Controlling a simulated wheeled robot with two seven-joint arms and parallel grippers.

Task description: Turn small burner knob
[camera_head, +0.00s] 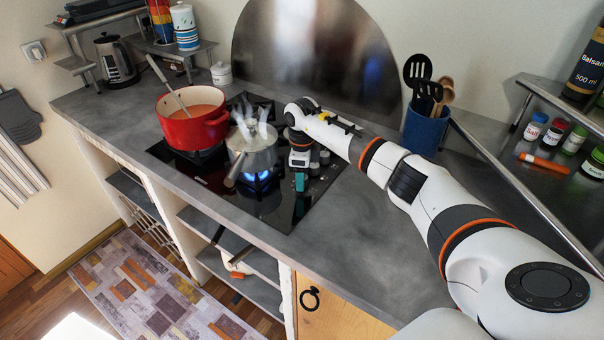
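The cooktop (207,174) is a black glass hob set in the grey counter. Dark burner knobs (315,167) stand in a row along its right side, partly hidden by my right arm and gripper. My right gripper (300,181) points down at the front end of this row, its teal tip close to the hob surface. I cannot tell whether it touches a knob or whether its fingers are open or shut. A blue flame (262,182) burns under the small steaming metal pot (254,152), just left of the gripper. My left gripper is not in view.
A red pot (190,125) with a spoon stands on the back left burner. A spice shelf (560,150) lies at the right. The counter right of the hob (370,225) is clear.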

